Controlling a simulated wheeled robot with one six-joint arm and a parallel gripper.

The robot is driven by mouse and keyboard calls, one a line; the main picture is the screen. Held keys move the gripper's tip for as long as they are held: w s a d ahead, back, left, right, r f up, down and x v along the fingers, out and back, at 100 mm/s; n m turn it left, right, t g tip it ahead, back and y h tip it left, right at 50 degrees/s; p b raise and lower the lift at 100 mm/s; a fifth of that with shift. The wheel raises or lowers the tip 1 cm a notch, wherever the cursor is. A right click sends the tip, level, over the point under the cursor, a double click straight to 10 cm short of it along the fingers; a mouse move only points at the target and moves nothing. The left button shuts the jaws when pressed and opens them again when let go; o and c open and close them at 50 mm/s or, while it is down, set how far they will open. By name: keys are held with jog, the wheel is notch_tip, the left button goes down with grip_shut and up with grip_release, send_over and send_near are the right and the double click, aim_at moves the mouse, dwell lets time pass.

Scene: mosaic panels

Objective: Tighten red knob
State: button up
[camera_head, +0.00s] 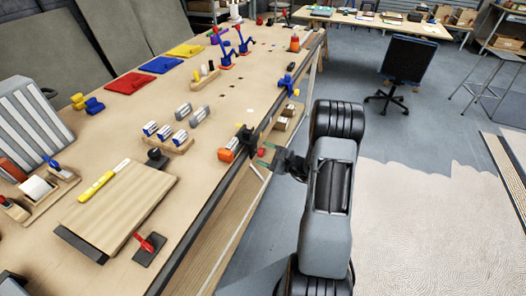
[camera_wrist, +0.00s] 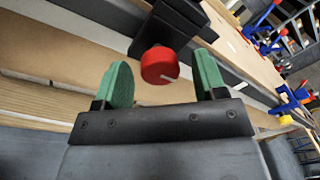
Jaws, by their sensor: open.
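The red knob (camera_wrist: 159,66) is a short red cylinder with a pale line on its face, on a black clamp (camera_wrist: 172,25) at the bench edge in the wrist view. In the head view the knob (camera_head: 261,153) is small, with the black clamp (camera_head: 245,136) beside it. My gripper (camera_wrist: 164,85) is open, with its green-padded fingers on either side of the knob's near end. The knob sits between the fingers, and gaps show at both sides. In the head view my gripper (camera_head: 266,155) reaches the bench edge from the right.
The wooden workbench (camera_head: 222,110) runs along the left. An orange-and-white block (camera_head: 229,149) lies near the clamp. Blue clamps (camera_wrist: 290,100) stand farther along the edge in the wrist view. Open floor (camera_head: 400,125) and an office chair (camera_head: 405,65) are to the right.

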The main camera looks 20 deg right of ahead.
jog(key=shift+w+a, duration=0.45)
jog(key=shift+w, duration=0.1)
jog(key=shift+d, duration=0.1)
jog(key=c, duration=0.9)
